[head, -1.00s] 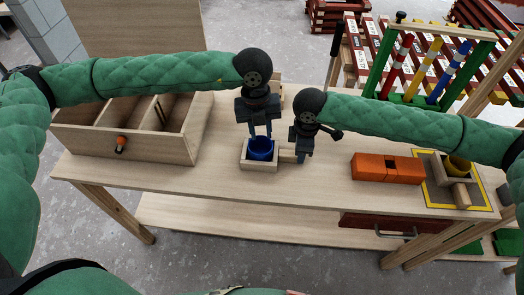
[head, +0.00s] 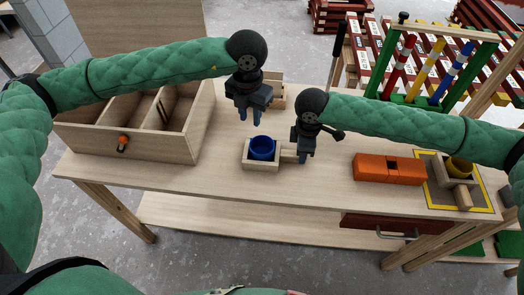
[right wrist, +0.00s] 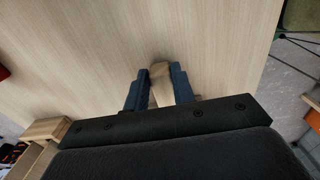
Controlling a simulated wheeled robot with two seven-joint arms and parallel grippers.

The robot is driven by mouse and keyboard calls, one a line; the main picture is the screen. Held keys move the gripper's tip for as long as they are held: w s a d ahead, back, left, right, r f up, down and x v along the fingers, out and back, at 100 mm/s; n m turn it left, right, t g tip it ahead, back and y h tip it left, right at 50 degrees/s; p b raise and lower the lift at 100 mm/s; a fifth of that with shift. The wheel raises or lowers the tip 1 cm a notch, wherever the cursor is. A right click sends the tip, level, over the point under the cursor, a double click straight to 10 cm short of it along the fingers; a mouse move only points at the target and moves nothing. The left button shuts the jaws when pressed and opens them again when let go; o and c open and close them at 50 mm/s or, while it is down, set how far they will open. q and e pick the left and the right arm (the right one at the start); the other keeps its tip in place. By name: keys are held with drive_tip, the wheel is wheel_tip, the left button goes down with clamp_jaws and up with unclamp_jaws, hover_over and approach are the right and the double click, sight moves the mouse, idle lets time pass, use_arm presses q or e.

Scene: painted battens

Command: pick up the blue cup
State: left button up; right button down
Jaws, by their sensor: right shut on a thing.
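The blue cup (head: 262,148) stands upright in a small square wooden holder (head: 261,168) on the table. My left gripper (head: 250,117) is empty above and slightly left of the cup, with its fingers apart and clear of the rim. My right gripper (head: 304,156) is shut on the holder's short wooden handle (head: 288,154), right of the cup. In the right wrist view the handle (right wrist: 160,78) shows between the two fingers; the cup is not in that view.
A divided wooden box (head: 150,146) stands at the left of the table (head: 215,181). A rack with striped battens (head: 436,70) is behind.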

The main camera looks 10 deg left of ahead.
use_arm(q)
hover_over(262, 150)
drive_tip(key=a, duration=0.3)
drive_tip(key=f, duration=1)
drive_tip(key=shift+s+f, duration=0.1)
drive_tip(key=shift+s, duration=0.1)
clamp_jaws()
